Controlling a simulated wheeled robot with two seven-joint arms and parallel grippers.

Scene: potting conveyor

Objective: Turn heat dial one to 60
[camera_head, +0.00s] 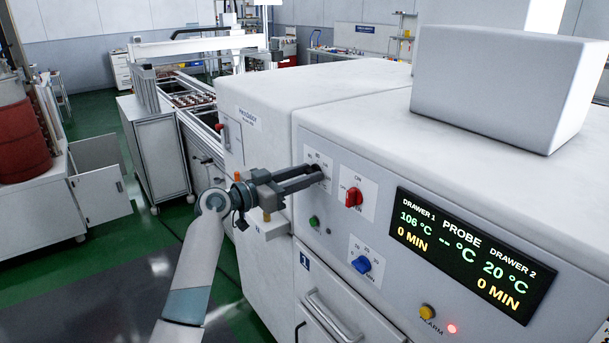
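The heat dial (318,160) I take to be dial one sits on a white scale plate at the upper left of the oven's front panel. My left gripper (321,174) reaches it from the left, its two dark fingers at the knob with a narrow gap between them. The fingertips hide most of the knob and its scale, so its setting cannot be read. Whether the fingers press on it cannot be told. The display (470,250) reads 106 °C and 0 MIN for drawer 1, and 20 °C and 0 MIN for drawer 2. My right gripper is out of view.
A red knob (353,197) sits right of the gripper, with a blue knob (361,264) below it. A green button (314,222), a yellow alarm button (428,312) and a lit red lamp (452,328) are nearby. A drawer handle (330,318) juts out below.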

